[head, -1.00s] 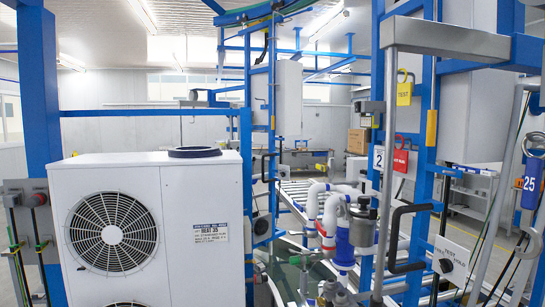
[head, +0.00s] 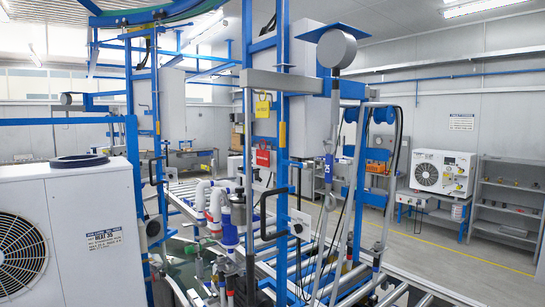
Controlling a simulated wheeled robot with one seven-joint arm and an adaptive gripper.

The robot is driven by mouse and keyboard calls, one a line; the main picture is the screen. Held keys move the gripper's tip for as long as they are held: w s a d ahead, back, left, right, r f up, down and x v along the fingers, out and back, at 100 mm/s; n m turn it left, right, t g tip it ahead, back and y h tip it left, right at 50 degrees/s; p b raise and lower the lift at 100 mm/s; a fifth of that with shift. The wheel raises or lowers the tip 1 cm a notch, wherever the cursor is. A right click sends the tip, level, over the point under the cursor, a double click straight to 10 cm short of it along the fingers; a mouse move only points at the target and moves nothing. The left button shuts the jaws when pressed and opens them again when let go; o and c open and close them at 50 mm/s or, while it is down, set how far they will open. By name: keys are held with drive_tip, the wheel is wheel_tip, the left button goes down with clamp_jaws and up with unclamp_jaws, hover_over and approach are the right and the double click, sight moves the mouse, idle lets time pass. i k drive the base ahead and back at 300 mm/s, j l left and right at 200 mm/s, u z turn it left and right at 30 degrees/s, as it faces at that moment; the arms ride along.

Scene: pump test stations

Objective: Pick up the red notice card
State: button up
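My gripper is not in view.
A large white unit with a fan (head: 90,220) fills the left foreground. Blue frame posts (head: 283,120), white pipes (head: 213,205) and a black handle (head: 268,222) crowd the middle. Grey shelves (head: 507,200) and a smaller white unit (head: 442,174) stand at the right. Open floor (head: 450,262) lies before them.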

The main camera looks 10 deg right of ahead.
sight(263, 156)
drive_tip(key=u, duration=0.2)
drive_tip(key=i+j+u, duration=0.1)
drive_tip(key=j+u, duration=0.3)
drive_tip(key=i+j+u, duration=0.15)
drive_tip(key=j+u, duration=0.2)
drive_tip(key=i+j, duration=0.3)
drive_tip(key=i, duration=0.2)
drive_tip(key=i+j+z, duration=0.15)
drive_tip(key=i, duration=0.35)
drive_tip(key=i+j, duration=0.45)
drive_tip(key=i+z, duration=0.05)
